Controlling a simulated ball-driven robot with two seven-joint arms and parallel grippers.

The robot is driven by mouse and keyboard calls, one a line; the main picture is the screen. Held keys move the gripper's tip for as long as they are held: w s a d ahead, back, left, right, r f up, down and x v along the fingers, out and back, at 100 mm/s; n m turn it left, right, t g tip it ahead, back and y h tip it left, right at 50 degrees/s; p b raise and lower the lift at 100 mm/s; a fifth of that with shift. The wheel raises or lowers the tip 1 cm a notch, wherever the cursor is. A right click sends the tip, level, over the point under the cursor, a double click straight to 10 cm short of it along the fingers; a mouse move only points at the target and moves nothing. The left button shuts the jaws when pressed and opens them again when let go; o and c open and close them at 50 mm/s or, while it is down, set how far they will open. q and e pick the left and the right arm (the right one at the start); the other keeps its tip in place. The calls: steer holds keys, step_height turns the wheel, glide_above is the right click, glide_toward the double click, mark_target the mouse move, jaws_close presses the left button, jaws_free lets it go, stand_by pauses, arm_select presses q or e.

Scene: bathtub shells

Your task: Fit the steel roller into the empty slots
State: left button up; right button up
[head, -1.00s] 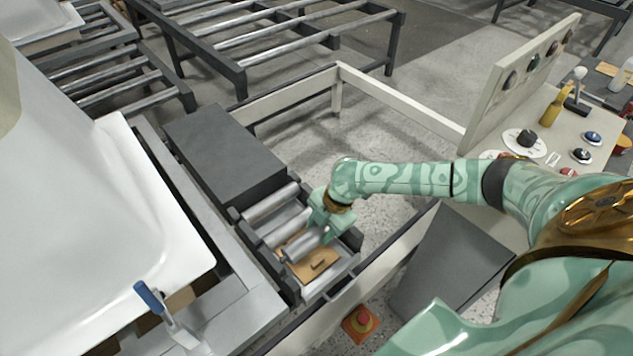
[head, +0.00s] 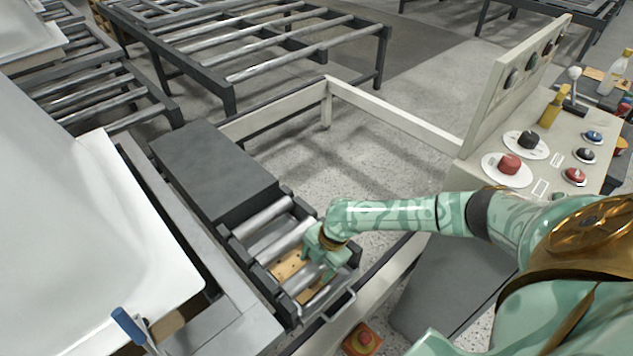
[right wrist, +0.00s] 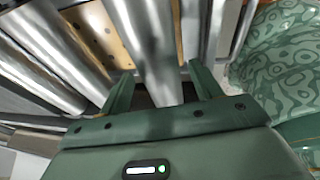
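The steel roller (head: 300,281) lies across the front part of the roller frame, over a tan wooden board (head: 288,266). My right gripper (head: 322,262) is at the roller's right end. In the right wrist view the roller (right wrist: 150,40) runs between the two fingers of that gripper (right wrist: 160,76), whose tips sit close on both sides of it. Whether the roller's ends are seated in slots cannot be told; the gripper hides its right end. Other rollers (head: 262,217) lie parallel behind it in the frame. My left gripper is not in view.
A dark box-like cover (head: 215,172) adjoins the frame's back. The white tub shell (head: 100,230) stands close on the left, with a blue-handled clamp (head: 130,326). A pale guard rail (head: 395,118) lies beyond, and a control panel (head: 555,140) stands at right.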

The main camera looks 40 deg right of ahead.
arm_select(q)
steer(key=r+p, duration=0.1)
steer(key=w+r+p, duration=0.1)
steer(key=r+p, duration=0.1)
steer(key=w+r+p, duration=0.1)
steer(key=p, duration=0.1)
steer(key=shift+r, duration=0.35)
arm_select(e)
steer(key=v, duration=1.2)
steer(key=shift+s, duration=0.15)
